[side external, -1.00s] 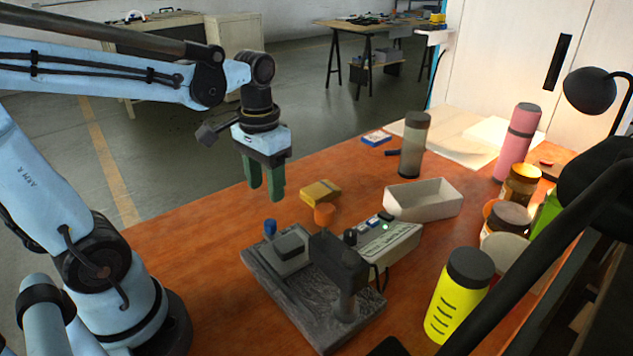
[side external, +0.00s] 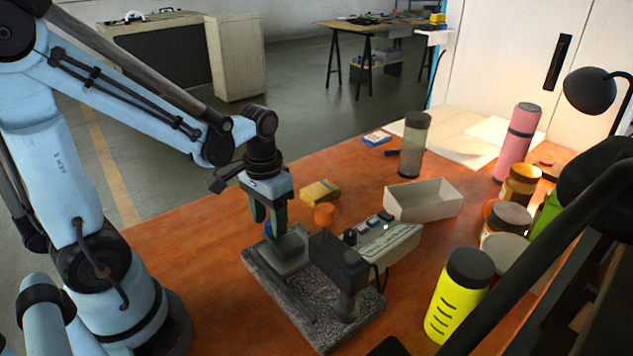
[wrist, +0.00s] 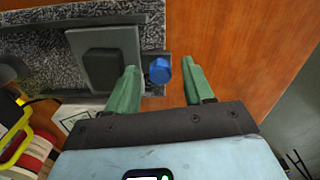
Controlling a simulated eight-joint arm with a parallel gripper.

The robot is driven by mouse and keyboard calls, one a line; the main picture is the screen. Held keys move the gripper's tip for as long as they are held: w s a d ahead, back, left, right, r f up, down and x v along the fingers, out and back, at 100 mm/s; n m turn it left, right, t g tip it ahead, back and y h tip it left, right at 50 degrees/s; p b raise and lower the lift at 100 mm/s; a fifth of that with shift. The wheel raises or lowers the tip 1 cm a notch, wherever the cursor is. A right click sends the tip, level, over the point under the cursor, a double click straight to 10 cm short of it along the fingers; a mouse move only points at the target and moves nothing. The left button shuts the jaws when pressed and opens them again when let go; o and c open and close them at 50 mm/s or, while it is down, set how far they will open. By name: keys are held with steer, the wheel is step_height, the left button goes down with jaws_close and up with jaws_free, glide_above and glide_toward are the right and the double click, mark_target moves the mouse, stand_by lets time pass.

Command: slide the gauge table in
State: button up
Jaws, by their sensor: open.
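The gauge table (side external: 294,262) is a grey sliding plate with a dark block on top. It sits on a speckled stone base (side external: 365,312) and also shows in the wrist view (wrist: 84,43). A blue knob (wrist: 159,70) sticks out at its end. My gripper (side external: 268,226) is open. In the wrist view its green fingers (wrist: 160,78) stand on either side of the blue knob, with a visible gap on each side. In the side view the fingers partly hide the knob. A dark upright post with a head (side external: 340,262) stands on the base beyond the table.
A control box (side external: 388,245) with a green light stands behind the base. A yellow bottle (side external: 458,295) stands at the right. The bench left of the base is clear.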

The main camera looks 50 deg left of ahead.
mark_target(284, 238)
jaws_close()
steer(key=shift+d, duration=0.15)
steer(key=shift+d, duration=2.4)
jaws_free()
steer(key=shift+r, duration=0.1)
